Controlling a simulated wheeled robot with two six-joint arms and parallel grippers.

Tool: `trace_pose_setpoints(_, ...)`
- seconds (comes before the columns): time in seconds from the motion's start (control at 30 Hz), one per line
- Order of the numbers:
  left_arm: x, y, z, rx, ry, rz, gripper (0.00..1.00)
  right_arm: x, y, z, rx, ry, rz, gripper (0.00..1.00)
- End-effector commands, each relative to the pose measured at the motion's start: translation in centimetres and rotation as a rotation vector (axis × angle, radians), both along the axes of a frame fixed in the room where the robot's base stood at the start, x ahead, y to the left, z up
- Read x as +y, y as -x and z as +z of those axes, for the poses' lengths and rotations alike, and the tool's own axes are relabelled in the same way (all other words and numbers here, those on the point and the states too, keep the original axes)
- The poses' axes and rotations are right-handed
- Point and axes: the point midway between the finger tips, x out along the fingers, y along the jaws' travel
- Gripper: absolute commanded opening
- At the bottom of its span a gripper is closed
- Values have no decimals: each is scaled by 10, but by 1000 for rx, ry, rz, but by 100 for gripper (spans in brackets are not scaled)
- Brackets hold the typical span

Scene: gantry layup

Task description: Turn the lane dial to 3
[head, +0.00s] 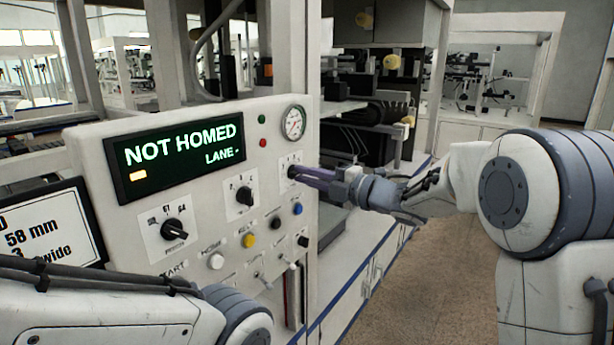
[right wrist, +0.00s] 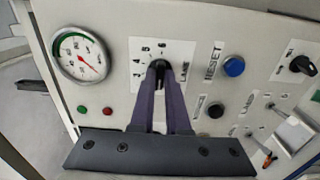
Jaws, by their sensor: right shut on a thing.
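The lane dial is a small black knob (right wrist: 159,66) on a white numbered plate marked LANE (right wrist: 185,75); its plate also shows in the head view (head: 287,160). My right gripper (right wrist: 161,78) is shut on the knob, its two purple-grey fingers on either side of it. In the head view my right gripper (head: 297,172) reaches the panel from the right and covers most of the knob. Which number the knob points to cannot be told. The display (head: 180,150) reads NOT HOMED and LANE with a dash. My left gripper is out of view.
A pressure gauge (head: 293,123) sits just above the dial. Two other black dials (head: 244,196) (head: 174,229) are to its left. A blue button (head: 298,208), yellow button (head: 249,241) and several toggles lie below. Open floor (head: 440,270) is at right.

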Motion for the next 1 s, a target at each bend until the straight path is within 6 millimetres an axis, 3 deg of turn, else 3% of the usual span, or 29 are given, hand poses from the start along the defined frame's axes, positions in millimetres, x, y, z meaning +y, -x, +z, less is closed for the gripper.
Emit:
trace_pose_setpoints(0.37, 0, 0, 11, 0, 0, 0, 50, -1, 0, 1, 151, -107, -1, 0)
trace_pose_setpoints(1.0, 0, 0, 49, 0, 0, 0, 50, -1, 0, 2, 638, -461, -2, 0)
